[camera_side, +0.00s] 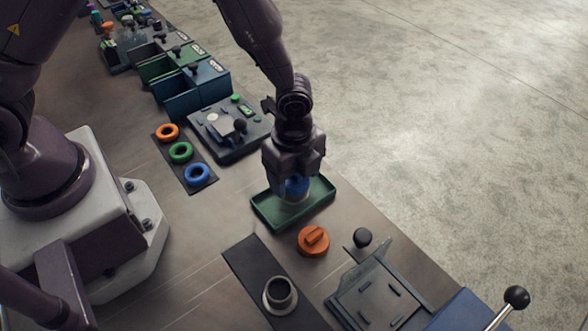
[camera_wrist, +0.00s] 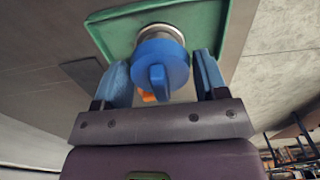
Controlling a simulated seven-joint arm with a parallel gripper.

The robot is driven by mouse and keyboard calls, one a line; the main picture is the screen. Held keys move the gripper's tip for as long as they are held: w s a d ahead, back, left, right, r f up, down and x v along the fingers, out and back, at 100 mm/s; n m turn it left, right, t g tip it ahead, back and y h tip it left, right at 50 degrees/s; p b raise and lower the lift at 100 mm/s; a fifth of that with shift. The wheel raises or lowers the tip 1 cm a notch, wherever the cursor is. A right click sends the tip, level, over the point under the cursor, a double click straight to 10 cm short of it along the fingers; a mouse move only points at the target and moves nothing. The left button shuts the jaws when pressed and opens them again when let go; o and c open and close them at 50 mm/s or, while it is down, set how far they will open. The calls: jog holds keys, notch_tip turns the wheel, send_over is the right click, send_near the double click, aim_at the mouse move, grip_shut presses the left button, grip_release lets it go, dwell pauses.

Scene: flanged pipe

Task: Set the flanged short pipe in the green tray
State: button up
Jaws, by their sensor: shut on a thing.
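My gripper (camera_side: 294,180) points straight down over the green tray (camera_side: 262,214) and is shut on a short pale grey pipe (camera_side: 294,205) with a blue cap (camera_side: 297,187). The pipe stands upright inside the tray's outline; whether its base touches the floor of the tray is hard to tell. In the wrist view, the blue cap (camera_wrist: 160,62) with its raised ridge lies between the two fingers (camera_wrist: 163,78). The pale rim of the pipe (camera_wrist: 160,31) shows behind it, over the green tray (camera_wrist: 105,30).
An orange ridged cap (camera_side: 313,240) lies just in front of the tray. A grey flanged, open-topped piece (camera_side: 281,294) stands on a dark mat (camera_side: 250,262). Orange, green and blue rings (camera_side: 181,152) lie on a strip at left. A grey fixture (camera_side: 375,293) stands front right.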

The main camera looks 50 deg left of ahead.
jog(key=shift+f, duration=0.6)
dwell(0.4)
jog(key=o, duration=1.1)
jog(key=shift+c, duration=0.2)
jog(key=shift+o, duration=0.4)
jog(key=shift+r, duration=0.1)
jog(key=shift+r, duration=3.4)
